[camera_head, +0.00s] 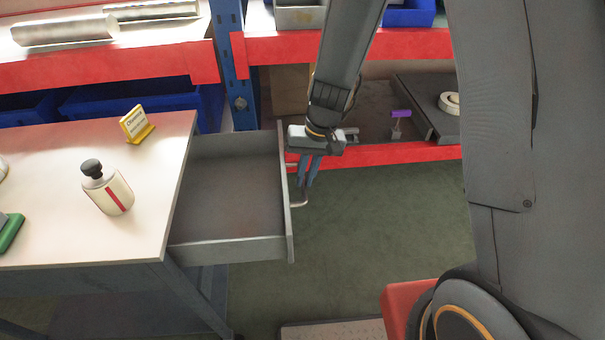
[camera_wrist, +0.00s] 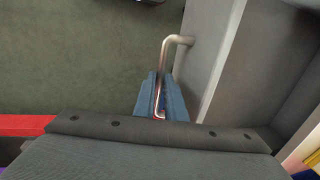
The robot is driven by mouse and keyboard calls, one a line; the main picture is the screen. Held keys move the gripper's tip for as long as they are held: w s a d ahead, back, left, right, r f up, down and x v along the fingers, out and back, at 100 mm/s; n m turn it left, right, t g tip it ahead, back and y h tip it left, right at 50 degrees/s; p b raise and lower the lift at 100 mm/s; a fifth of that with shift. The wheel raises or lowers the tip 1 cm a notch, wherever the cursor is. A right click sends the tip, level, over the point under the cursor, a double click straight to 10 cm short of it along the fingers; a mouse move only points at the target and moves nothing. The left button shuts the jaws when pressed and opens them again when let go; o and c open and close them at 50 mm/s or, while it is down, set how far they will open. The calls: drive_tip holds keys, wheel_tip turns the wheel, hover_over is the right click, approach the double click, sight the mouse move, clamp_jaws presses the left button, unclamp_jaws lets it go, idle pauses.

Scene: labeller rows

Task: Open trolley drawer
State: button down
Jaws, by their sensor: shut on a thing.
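The trolley (camera_head: 90,245) with a pale top stands at the left. Its grey drawer (camera_head: 225,248) is pulled out to the right and looks empty inside. My gripper (camera_head: 307,180) points down at the drawer's front panel and is shut on the drawer handle (camera_head: 300,203). In the wrist view, the bent metal handle (camera_wrist: 168,48) runs between my blue fingers (camera_wrist: 160,100) and joins the grey front panel (camera_wrist: 205,60). My fingers hide part of the handle.
On the trolley top are a white bottle with a black cap (camera_head: 112,192) and a yellow sign (camera_head: 136,123). Red and blue shelving (camera_head: 350,46) with blue bins stands behind. The green floor (camera_head: 385,220) right of the drawer is clear.

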drive_tip(key=shift+d, duration=0.45)
drive_tip(key=c, duration=1.8)
unclamp_jaws()
drive_tip(key=shift+d, duration=0.1)
drive_tip(key=shift+d+r, duration=0.25)
drive_tip(key=shift+r, duration=1.05)
drive_tip(key=shift+d+r, duration=0.25)
drive_tip(key=shift+r, duration=1)
drive_tip(key=shift+d+r, duration=0.25)
drive_tip(key=shift+r, duration=1.05)
drive_tip(key=s+d+r, duration=0.1)
drive_tip(key=s+d, duration=0.3)
drive_tip(key=s+d+r+h, duration=0.1)
drive_tip(key=s+d+r, duration=0.1)
drive_tip(key=s+d, duration=0.2)
drive_tip(key=s+d+r+h, duration=0.1)
drive_tip(key=s+d+r, duration=0.1)
drive_tip(key=s+d, duration=0.2)
drive_tip(key=shift+s+d+m, duration=0.2)
drive_tip(key=shift+d+m, duration=0.05)
drive_tip(key=shift+m, duration=0.05)
